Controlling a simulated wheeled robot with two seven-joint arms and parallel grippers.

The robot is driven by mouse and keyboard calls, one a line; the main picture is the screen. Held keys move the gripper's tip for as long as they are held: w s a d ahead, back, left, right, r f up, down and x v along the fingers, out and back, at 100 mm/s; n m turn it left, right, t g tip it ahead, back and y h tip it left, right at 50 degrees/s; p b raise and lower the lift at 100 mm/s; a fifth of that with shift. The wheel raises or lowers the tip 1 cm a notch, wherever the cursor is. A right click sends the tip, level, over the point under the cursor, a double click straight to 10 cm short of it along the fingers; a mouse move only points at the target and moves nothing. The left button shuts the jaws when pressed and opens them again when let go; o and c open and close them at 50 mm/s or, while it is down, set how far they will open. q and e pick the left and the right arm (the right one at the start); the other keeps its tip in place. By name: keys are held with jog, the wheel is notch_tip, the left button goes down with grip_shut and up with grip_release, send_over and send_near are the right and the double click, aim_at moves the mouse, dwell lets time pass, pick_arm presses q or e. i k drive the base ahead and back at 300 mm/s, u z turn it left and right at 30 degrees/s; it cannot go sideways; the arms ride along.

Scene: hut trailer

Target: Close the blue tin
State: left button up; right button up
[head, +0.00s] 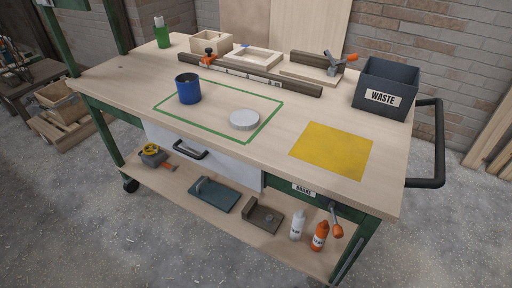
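The blue tin (188,89) stands upright on the workbench top, inside a green taped rectangle near its left side. Its top looks open and dark inside. A round, light grey lid-like disc (244,120) lies flat on the bench to the right of the tin and nearer to me, apart from it, by the front right part of the green outline. Neither of my grippers shows in the head view.
A yellow mat (332,149) lies at the right. A dark waste bin (385,88) stands at the back right. A long wooden bar (250,76), wooden frames and a green bottle (162,33) line the back. A black handle (437,143) sticks out at the right end.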

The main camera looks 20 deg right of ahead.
aim_at(189, 94)
jog(key=k, duration=0.25)
jog(key=u, duration=0.95)
jog(key=i, duration=0.7)
jog(key=z, duration=0.8)
